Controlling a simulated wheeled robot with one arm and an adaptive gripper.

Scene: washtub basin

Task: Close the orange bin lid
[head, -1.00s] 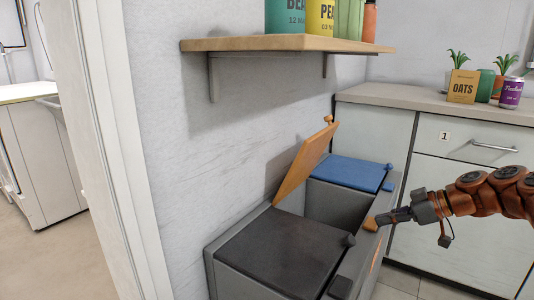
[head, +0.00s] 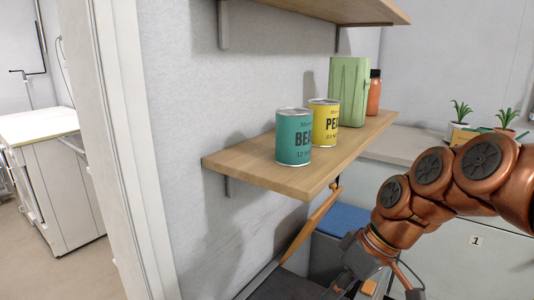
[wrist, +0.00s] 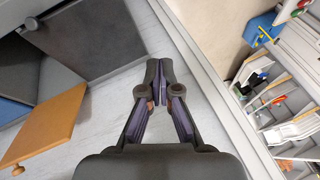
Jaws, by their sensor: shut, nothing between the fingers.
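The orange lid (head: 312,222) stands raised on the bin, tilted up near the wall, partly hidden by the shelf above it. In the wrist view the orange lid (wrist: 48,125) lies to the left, with its round knob at the lower left. My gripper (wrist: 158,78) is shut and empty, its fingertips together. A clear gap separates the fingers from the lid in the wrist view. In the head view my wrist is low, to the right of the lid, and the fingertips cannot be made out.
The blue lid (head: 345,218) lies behind the orange one. A dark lid (wrist: 105,35) shows at the upper left of the wrist view. A wooden shelf (head: 240,172) with a teal can (head: 293,140), a yellow can (head: 323,122) and other containers overhangs the bin. A cabinet (head: 465,205) stands at right.

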